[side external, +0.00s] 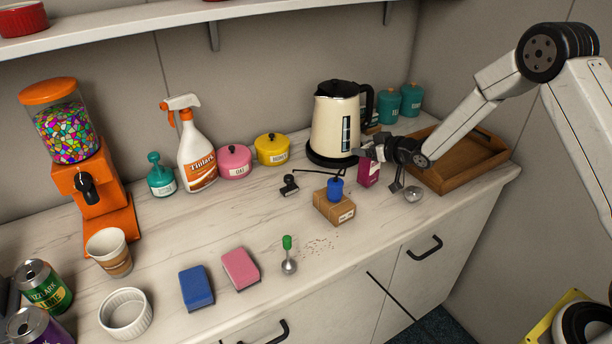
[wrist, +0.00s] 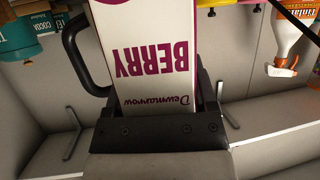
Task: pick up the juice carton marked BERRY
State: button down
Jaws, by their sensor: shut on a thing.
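The juice carton is white and magenta, and its BERRY lettering shows upside down in the wrist view (wrist: 150,60). In the side view the carton (side external: 369,173) is a small magenta box in front of the kettle, at the back right of the counter. My gripper (side external: 376,153) is shut on the carton, with one finger on each side of it in the wrist view. The gripper hides the carton's upper part in the side view. I cannot tell whether its base touches the counter.
The cream kettle (side external: 335,120) stands close behind the carton. A wooden tray (side external: 465,178) is to the right, and a metal scoop (side external: 413,194) lies near it. A cardboard box (side external: 330,208) with a blue item (side external: 335,188) on it stands in front. Teal canisters (side external: 411,100) are behind.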

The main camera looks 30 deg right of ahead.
jog(key=shift+r, duration=0.55)
jog(key=s+a+r, duration=0.1)
jog(key=s+r, duration=1)
jog(key=s, duration=0.3)
jog(key=shift+w+a, duration=0.1)
jog(key=shift+a, duration=0.05)
